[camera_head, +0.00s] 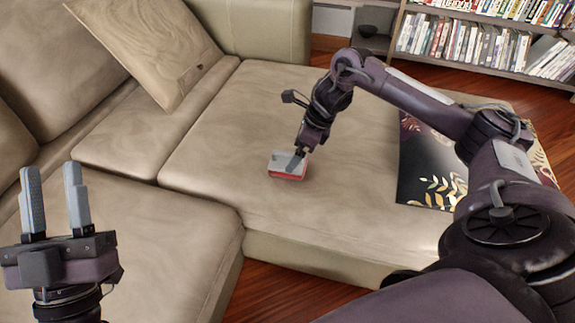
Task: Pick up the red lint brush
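The red lint brush (289,173) lies on the seat of the beige sofa, grey on top with a red lower edge. My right gripper (298,161) reaches down to it from above, its fingers at the brush's top and right side. The wrist and the small view hide whether the fingers are closed on it. My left gripper (55,200) is at the lower left, fingers pointing up and apart, open and empty, far from the brush.
The beige sofa (215,125) fills most of the view, with a patterned cushion (150,45) against its back. A dark floral-patterned flat item (425,165) lies on the seat under my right arm. A bookshelf (475,45) stands behind. The seat around the brush is clear.

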